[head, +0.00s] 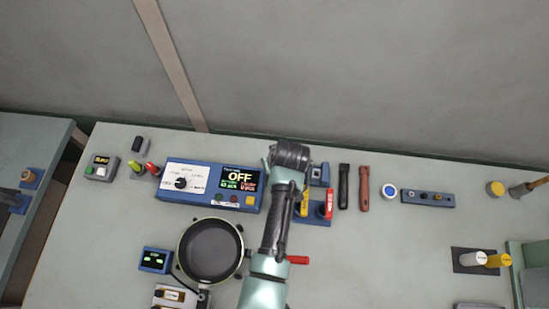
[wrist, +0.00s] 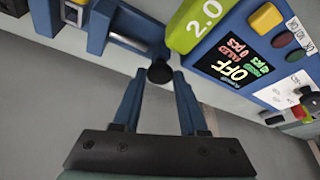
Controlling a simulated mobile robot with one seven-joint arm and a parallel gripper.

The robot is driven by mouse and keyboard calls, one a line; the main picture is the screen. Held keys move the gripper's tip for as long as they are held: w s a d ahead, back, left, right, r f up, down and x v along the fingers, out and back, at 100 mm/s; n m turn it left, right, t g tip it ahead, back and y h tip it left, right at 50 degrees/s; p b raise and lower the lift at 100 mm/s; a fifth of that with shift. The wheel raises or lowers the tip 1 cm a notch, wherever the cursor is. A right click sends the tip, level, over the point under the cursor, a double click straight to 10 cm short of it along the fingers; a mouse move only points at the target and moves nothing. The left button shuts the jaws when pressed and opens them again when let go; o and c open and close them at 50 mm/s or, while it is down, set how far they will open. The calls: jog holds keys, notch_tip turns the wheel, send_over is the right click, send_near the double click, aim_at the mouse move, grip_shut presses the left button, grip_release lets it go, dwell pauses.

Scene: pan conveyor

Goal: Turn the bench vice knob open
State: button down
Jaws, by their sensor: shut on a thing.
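The bench vice (wrist: 125,38) is a blue body with a pale metal bar, at the top of the wrist view. Its round black knob (wrist: 160,72) faces my gripper. My gripper (wrist: 160,78) has its two blue fingers closed in on the knob, with the tips at its sides. In the head view my arm covers the gripper and the knob, and a blue part of the vice (head: 318,174) shows just right of my wrist.
A lime-green piece marked 2.0 (wrist: 193,25) is close beside the fingers. The control panel (head: 210,185) reading OFF stands left of my arm. Yellow (head: 302,204) and red (head: 328,205) handled tools stand to the right. A pan (head: 211,250) is at front left.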

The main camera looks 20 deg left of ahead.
jog(key=n, duration=0.1)
jog(key=n+g+b, duration=0.1)
jog(key=n, duration=0.1)
jog(key=n+y, duration=0.1)
jog(key=shift+w+d+n+b, duration=0.1)
jog(key=shift+w+n+b, duration=0.15)
jog(key=shift+n+b, duration=0.05)
jog(key=n+g+b, duration=0.1)
jog(key=n, duration=0.1)
jog(key=n+g+b, duration=0.1)
jog(key=n+b, duration=0.1)
jog(key=shift+w+f+n+y, duration=0.1)
jog(key=shift+w+n+y, duration=0.05)
jog(key=shift+n+y, duration=0.15)
jog(key=n+g+b, duration=0.1)
jog(key=n, duration=0.1)
jog(key=n+b, duration=0.2)
jog(key=shift+w+n+g, duration=0.15)
jog(key=shift+n+g, duration=0.15)
jog(key=shift+g, duration=0.1)
jog(key=shift+w+n+g+h+b, duration=0.1)
jog(key=shift+n+g+h+b, duration=0.55)
jog(key=shift+n+b, duration=1.1)
jog(key=shift+c, duration=2.2)
grip_release()
jog(key=p+v, duration=0.3)
jog(key=v, duration=1)
